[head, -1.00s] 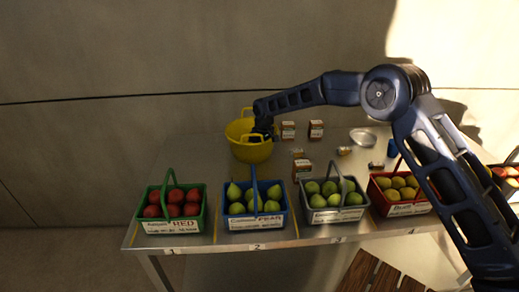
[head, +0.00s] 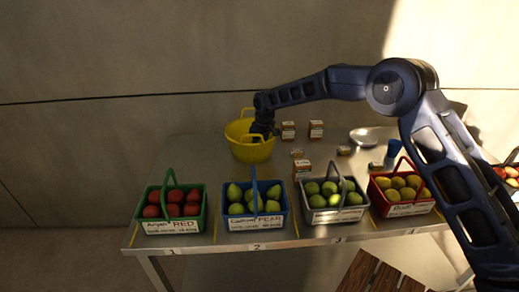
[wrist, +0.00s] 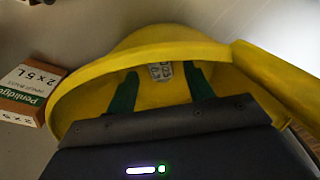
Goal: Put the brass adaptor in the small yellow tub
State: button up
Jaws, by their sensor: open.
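The yellow tub (head: 240,150) stands near the back of the metal table, with upright handles. My gripper (head: 262,133) is at the tub's right side, over its opening. In the wrist view, my gripper's two green fingers (wrist: 162,75) are spread apart, reaching into the tub (wrist: 160,42). A small pale piece with printed digits (wrist: 160,71) shows between the fingers inside the tub; I cannot tell whether it is a label or part of an object. I cannot pick out the brass adaptor for sure; small brownish items (head: 344,151) lie right of the tub.
Small labelled boxes (head: 288,131) stand right of the tub; one box (wrist: 28,88) is close beside it in the wrist view. Green (head: 175,227), blue (head: 256,224), grey (head: 336,216) and red (head: 408,210) fruit baskets line the front edge. A metal bowl (head: 362,138) and blue cup (head: 394,148) stand right.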

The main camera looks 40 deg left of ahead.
notch_tip(320, 180, up, 9)
jog(key=d, duration=0.1)
jog(key=shift+d, duration=0.2)
jog(key=shift+w+r, duration=0.1)
